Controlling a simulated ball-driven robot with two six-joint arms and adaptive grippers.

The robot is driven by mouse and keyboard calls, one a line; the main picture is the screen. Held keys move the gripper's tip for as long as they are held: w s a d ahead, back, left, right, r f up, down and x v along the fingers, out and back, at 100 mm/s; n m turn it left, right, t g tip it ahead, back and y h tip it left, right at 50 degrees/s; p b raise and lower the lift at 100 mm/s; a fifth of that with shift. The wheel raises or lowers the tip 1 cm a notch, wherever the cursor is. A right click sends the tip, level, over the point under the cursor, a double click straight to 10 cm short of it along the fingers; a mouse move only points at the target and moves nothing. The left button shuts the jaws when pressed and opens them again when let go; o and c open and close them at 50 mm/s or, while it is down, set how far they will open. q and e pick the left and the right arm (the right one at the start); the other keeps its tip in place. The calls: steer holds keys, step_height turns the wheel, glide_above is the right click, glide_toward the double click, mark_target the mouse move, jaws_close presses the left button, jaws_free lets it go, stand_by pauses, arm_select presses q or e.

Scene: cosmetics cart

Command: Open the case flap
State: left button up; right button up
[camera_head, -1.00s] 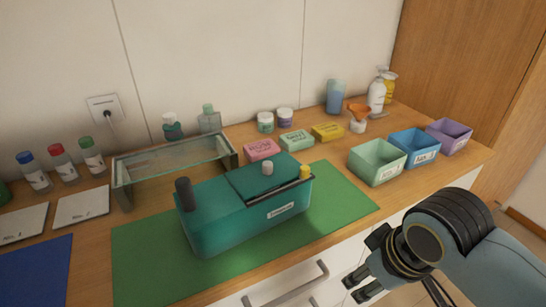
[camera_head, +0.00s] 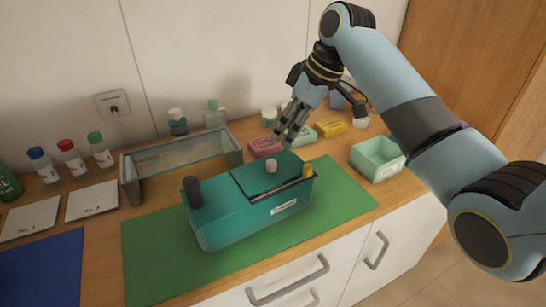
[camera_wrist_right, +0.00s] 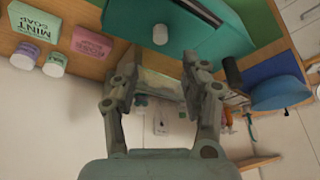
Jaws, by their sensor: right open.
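The teal case (camera_head: 240,220) sits on the green mat (camera_head: 160,265). Its flap (camera_head: 255,178) is the darker panel on top and lies shut, with a white knob (camera_head: 271,166) on it. A yellow peg (camera_head: 308,170) stands at the case's right end and a dark post (camera_head: 192,192) at its left. My right gripper (camera_head: 287,141) is open and empty, pointing down above and just behind the flap, apart from the knob. In the right wrist view the knob (camera_wrist_right: 160,35) shows beyond the open fingers (camera_wrist_right: 160,70). My left gripper is not in view.
A glass-walled tray (camera_head: 183,160) stands behind the case. Soap boxes, pink (camera_head: 265,147) and yellow (camera_head: 331,127), lie behind it near my right gripper. The front of the mat is clear.

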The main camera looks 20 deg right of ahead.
mark_target(271, 161)
steer(key=p+x, duration=0.1)
steer(key=x, duration=0.8)
steer(key=shift+w+a+f, duration=0.1)
steer(key=shift+a+f, duration=0.05)
steer(key=shift+f, duration=0.25)
steer(key=shift+c, duration=0.2)
jaws_close()
